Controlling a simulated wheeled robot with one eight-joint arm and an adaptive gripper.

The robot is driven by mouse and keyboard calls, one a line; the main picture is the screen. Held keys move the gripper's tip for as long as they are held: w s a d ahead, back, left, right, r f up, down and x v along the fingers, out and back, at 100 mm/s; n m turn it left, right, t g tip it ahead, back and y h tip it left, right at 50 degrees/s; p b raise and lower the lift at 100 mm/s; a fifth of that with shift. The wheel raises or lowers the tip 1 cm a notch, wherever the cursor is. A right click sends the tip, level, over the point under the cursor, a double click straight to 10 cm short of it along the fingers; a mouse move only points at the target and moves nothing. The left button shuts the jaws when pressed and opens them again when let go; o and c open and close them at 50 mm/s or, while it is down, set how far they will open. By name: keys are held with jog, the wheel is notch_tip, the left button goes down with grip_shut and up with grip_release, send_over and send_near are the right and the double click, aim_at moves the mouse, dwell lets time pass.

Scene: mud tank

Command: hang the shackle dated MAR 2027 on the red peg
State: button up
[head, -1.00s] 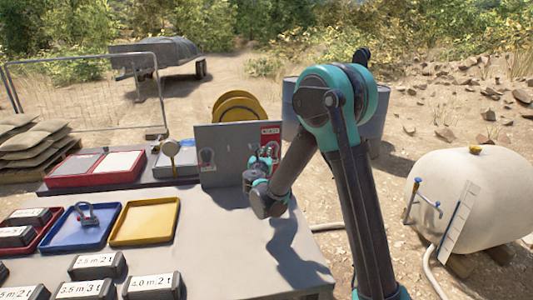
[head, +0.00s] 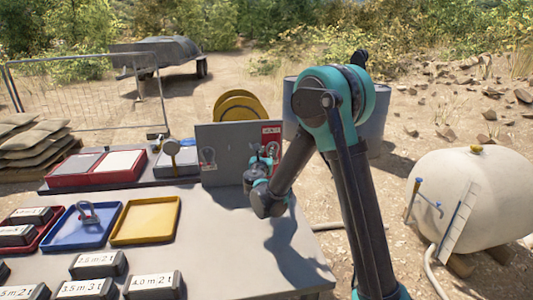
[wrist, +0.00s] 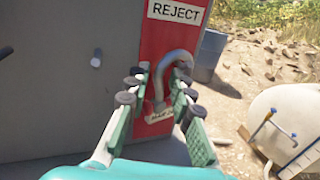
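A grey shackle (wrist: 177,58) hangs against the red panel marked REJECT (wrist: 174,12) in the wrist view. A small tag at its lower end is partly legible and seems to begin with MAR; the year is not readable. The red peg is hidden behind the shackle and fingers. My gripper (wrist: 158,82) is open, its fingers apart on either side of the shackle, with gaps visible. In the head view my gripper (head: 262,165) is in front of the board's red panel (head: 271,133).
A shackle (head: 88,212) lies in the blue tray (head: 66,236). A yellow tray (head: 146,235) is empty.

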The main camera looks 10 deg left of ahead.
jog(key=shift+o, duration=0.8)
jog(key=s, duration=1.2)
jog(key=s+d+f+m+g+h, duration=0.1)
jog(key=s+d+f+m+g, duration=0.2)
jog(key=d+m, duration=0.45)
jog(key=s+d+f+m+g+h, duration=0.25)
jog(key=d+m, duration=0.25)
jog(key=d, duration=0.5)
jog(key=s+d+f+m+g+h, duration=0.1)
jog(key=s+d+f+m+g, duration=0.15)
jog(key=d+m, duration=0.45)
jog(key=s+d+f+m+g+y, duration=0.2)
jog(key=s+f+m+g, duration=0.1)
jog(key=s+m, duration=0.4)
jog(key=s+d+f+m+g+y, duration=0.2)
jog(key=s+f+m+y, duration=0.1)
jog(key=s+m, duration=0.5)
jog(key=s+f, duration=0.1)
jog(key=s, duration=0.2)
jog(key=shift+s+d+f+g, duration=0.15)
jog(key=shift+s+f+g, duration=0.15)
jog(key=shift+s+g, duration=0.1)
jog(key=shift+y, duration=0.25)
